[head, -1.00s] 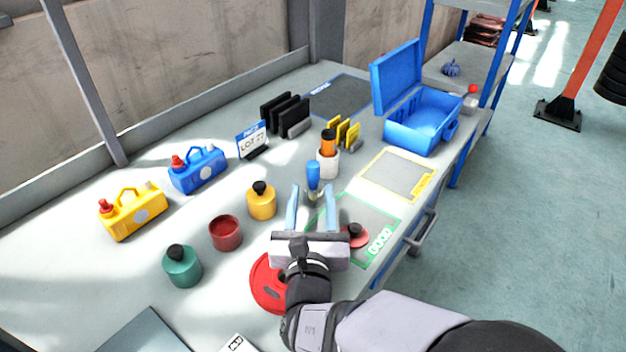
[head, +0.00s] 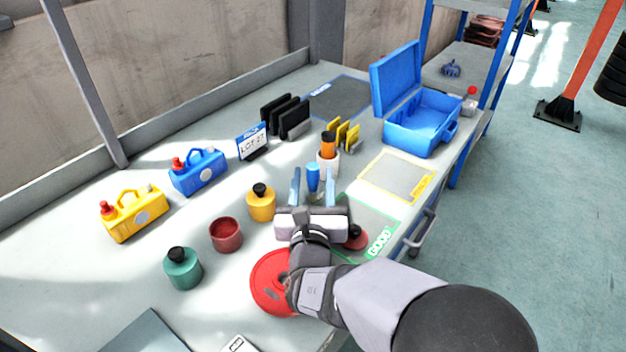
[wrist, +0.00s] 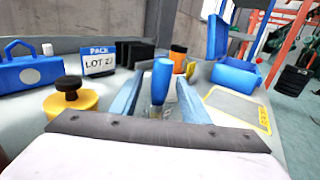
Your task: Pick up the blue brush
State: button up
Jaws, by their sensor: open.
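The blue brush (head: 313,178) stands upright with its blue handle on top, near the middle of the table. In the wrist view the brush (wrist: 161,80) shows between the two blue fingers, and its lower part is pale and partly hidden behind the gripper body. My gripper (head: 313,188) is open, with one finger on each side of the brush. The wrist view shows my gripper (wrist: 155,92) with clear gaps between the fingers and the handle.
A white cup (head: 328,164) with an orange-and-black item stands just behind the brush. A yellow pot (head: 261,205) stands to the left. A red disc (head: 270,283) and a red part with a black knob (head: 356,240) lie near the arm. An open blue case (head: 420,125) stands at back right.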

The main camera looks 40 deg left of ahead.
grip_shut()
